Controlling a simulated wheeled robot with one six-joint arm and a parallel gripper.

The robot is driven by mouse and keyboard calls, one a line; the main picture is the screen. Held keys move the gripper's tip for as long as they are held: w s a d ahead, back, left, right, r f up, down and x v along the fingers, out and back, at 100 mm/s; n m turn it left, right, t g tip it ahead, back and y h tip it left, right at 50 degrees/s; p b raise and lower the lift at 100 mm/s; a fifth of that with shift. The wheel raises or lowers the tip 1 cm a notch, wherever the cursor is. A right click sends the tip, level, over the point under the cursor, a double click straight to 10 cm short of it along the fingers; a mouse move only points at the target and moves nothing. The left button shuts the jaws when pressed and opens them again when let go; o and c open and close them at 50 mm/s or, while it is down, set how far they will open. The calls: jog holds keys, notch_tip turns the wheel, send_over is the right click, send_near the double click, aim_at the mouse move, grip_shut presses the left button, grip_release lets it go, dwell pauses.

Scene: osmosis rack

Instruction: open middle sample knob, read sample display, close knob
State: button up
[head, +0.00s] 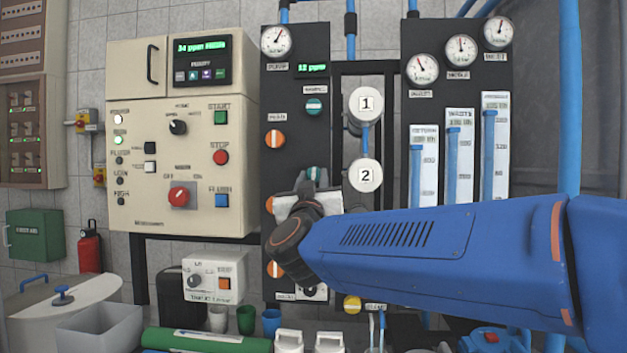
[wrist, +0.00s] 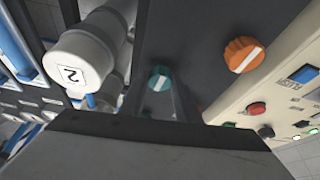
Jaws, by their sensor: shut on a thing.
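The middle teal sample knob (head: 315,173) is on the black panel, partly hidden by my gripper (head: 311,186) in the head view. It also shows as a teal knob (wrist: 158,76) at the gripper's tips in the wrist view. My gripper is shut on this knob; the exact turn of its white mark is hard to tell. Another teal knob (head: 314,106) sits higher on the same panel. The small sample display (head: 312,68) above it is lit green and seems to read 12 ppm. Below the middle knob, my gripper and arm cover the panel.
Orange knobs (head: 275,139) line the panel's left side; one (wrist: 243,54) is close to my gripper. White canisters marked 1 (head: 365,104) and 2 (head: 364,175) stand just right. The cream control cabinet (head: 150,210) is left. Bottles and cups crowd the bottom.

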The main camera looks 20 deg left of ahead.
jog(key=m+h, duration=0.1)
jog(key=m, duration=0.2)
jog(key=m+h, duration=0.2)
jog(key=m, duration=0.1)
jog(key=shift+a+t, duration=0.2)
jog(key=shift+t, duration=0.1)
jog(key=m+h, duration=0.1)
jog(key=m, duration=0.2)
jog(key=m+h, duration=0.2)
jog(key=m, duration=0.1)
jog(key=shift+s+a+r, duration=0.1)
jog(key=shift+a, duration=0.05)
jog(key=m+g+h, duration=0.1)
jog(key=m, duration=0.2)
jog(key=m+g+h, duration=0.1)
jog(key=m, duration=0.2)
jog(key=shift+r, duration=0.1)
jog(key=shift+a+r+m+g+h, duration=0.1)
jog(key=shift+m+g+h, duration=0.25)
jog(key=shift+m, duration=0.65)
jog(key=shift+m+g+h, duration=0.25)
jog(key=shift+m+g, duration=0.1)
jog(key=shift+m, duration=0.65)
jog(key=o, duration=1)
jog(key=shift+o, duration=0.2)
jog(key=shift+s, duration=0.1)
